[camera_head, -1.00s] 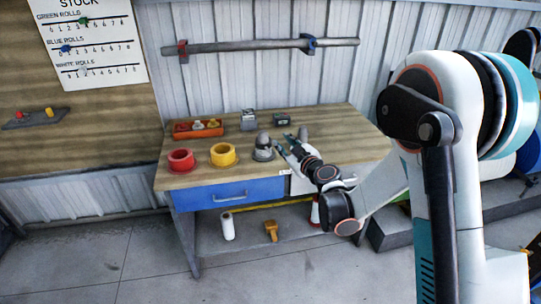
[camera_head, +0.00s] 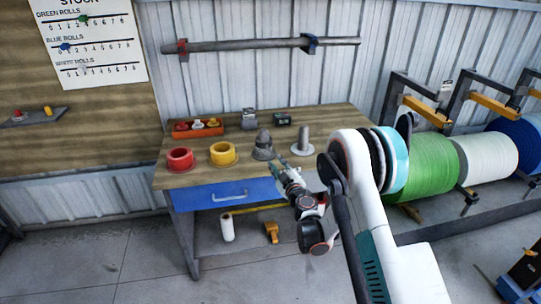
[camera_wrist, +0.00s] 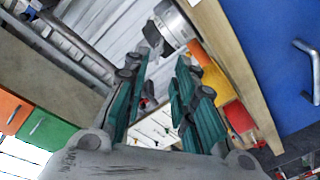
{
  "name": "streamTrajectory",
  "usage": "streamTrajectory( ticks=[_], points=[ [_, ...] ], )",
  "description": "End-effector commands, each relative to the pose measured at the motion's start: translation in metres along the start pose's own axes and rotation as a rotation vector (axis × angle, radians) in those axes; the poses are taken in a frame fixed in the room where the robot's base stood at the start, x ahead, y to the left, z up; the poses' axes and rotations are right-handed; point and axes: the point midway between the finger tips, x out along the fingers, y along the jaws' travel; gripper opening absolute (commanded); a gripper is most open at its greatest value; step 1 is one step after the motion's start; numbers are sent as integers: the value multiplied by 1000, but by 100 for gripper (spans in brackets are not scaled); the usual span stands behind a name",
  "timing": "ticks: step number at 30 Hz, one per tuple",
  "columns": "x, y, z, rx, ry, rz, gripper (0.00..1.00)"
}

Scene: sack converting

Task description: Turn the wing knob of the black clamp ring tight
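A dark grey ring-like fixture with a rounded upright top (camera_head: 263,147) stands on the workbench, right of the yellow ring. I take it for the black clamp ring, but its wing knob is too small to make out. In the wrist view a silver, dark-edged round part (camera_wrist: 173,24) beyond the fingertips is probably the same fixture, with a small dark lump on its left. My gripper (camera_head: 279,166) is at the bench's front edge, just below and right of the fixture and apart from it. In the wrist view its teal fingers (camera_wrist: 164,60) are spread with nothing between them.
A red ring (camera_head: 180,160) and a yellow ring (camera_head: 223,154) stand to the left. A grey post on a round base (camera_head: 302,142) stands to the right. An orange tray (camera_head: 198,127) lies behind. A blue drawer (camera_head: 225,193) is below the bench top (camera_head: 345,122).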

Motion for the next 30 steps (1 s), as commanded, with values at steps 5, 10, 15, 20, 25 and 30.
streamTrajectory(
  ticks=[5,10,15,20,25,30],
  points=[
    [37,-2,2,0,1,-2,25],
    [66,-2,1,1,0,-1,25],
    [84,-1,1,1,0,-1,25],
    [90,0,0,1,0,0,25],
    [91,0,0,1,0,-1,25],
    [91,0,0,1,0,-1,5]
  ],
)
